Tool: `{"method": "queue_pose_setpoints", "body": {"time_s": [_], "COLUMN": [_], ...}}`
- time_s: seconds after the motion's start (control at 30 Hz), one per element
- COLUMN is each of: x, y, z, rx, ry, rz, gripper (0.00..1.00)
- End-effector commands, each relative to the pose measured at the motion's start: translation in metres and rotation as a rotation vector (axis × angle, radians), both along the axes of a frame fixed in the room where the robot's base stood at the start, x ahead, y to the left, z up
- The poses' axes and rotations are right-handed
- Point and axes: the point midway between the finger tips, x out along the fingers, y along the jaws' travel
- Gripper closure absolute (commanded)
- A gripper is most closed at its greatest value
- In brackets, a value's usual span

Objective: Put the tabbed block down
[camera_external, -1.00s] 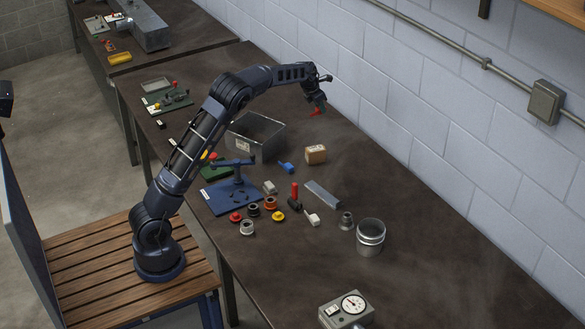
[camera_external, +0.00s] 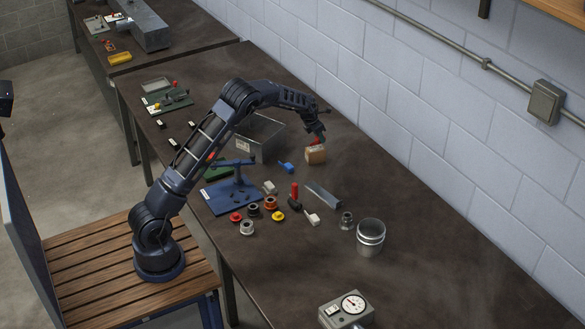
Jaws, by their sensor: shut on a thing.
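My gripper (camera_external: 317,137) points down and is shut on a small red piece, which looks to be the tabbed block (camera_external: 316,141). Only a little red shows below the fingers, so its tab and exact shape cannot be made out. The red piece is at the back edge of a small tan box (camera_external: 316,156) on the bench. In this view it overlaps the box's top, and I cannot tell whether it touches the box or hangs above or behind it.
The bench (camera_external: 420,215) right of the box is clear.

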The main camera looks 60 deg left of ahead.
Motion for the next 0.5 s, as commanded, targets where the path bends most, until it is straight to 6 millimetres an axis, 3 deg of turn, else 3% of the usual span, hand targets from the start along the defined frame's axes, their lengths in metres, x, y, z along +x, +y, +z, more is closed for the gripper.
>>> {"method": "queue_pose_setpoints", "body": {"time_s": [0.17,0.5], "x": [0.000,0.000], "y": [0.000,0.000], "z": [-0.023,-0.026], "rx": [-0.002,0.000], "ry": [0.001,0.000], "rz": [0.001,0.001], "gripper": [0.96,0.96]}}
